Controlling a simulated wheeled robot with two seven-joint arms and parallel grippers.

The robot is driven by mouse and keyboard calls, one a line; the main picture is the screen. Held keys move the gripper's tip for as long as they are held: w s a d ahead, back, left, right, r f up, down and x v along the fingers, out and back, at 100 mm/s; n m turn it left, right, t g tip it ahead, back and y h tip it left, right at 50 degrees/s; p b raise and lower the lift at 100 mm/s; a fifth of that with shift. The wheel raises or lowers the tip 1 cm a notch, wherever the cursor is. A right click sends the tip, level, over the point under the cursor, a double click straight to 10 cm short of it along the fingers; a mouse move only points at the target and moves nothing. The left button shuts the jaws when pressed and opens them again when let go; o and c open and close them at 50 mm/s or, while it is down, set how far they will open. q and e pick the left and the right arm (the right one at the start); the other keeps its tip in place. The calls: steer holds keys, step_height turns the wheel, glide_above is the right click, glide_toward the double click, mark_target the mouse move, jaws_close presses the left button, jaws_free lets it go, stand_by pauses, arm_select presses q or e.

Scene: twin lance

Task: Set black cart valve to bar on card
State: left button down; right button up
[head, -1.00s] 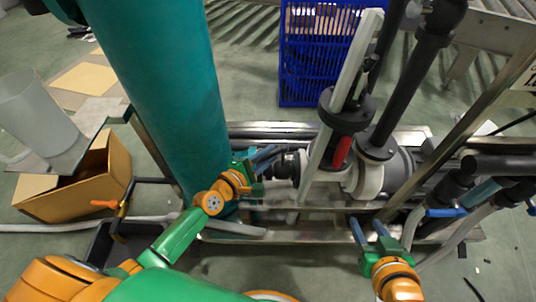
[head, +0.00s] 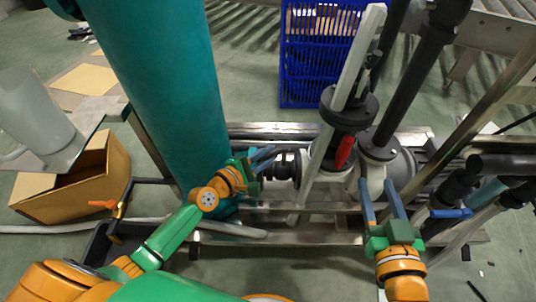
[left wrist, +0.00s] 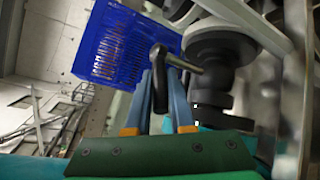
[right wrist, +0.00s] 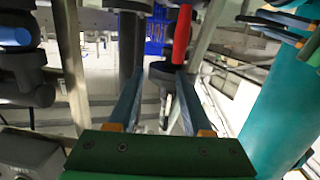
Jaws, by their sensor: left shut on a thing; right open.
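My left gripper (head: 264,158) is shut on a black valve handle (left wrist: 159,78), which stands between its blue fingers in the left wrist view. The dark valve body (left wrist: 222,62) is just to the right of it there. In the head view this black valve (head: 288,165) is at the pipework beside the teal column, partly hidden. My right gripper (head: 382,190) is open and empty in front of the pipes. A red handle (head: 345,151) is above and left of it, and shows beyond its right fingertip in the right wrist view (right wrist: 182,35). I cannot make out a readable card.
A thick teal column (head: 165,90) rises left of the valves. A grey-white slanted post (head: 352,65) and black pipes (head: 408,85) crowd the middle. A blue-handled valve (head: 452,213) is at right. A blue crate (head: 300,70) stands behind; a cardboard box (head: 100,185) is at left.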

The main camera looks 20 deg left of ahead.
mark_target(262, 159)
arm_select(q)
steer(key=c, duration=0.8)
jaws_free()
steer(key=p+v, duration=0.1)
steer(key=v, duration=0.5)
steer(key=shift+s+a, duration=0.15)
steer(key=shift+s, duration=0.15)
steer(key=shift+s+a, duration=0.1)
steer(key=shift+s, duration=0.15)
arm_select(e)
step_height(262, 159, down, 6)
steer(key=s+d+g+h, duration=0.1)
steer(key=s+g, duration=0.1)
steer(key=g, duration=0.1)
steer(key=shift+d+g, duration=0.15)
steer(key=shift+g, duration=0.15)
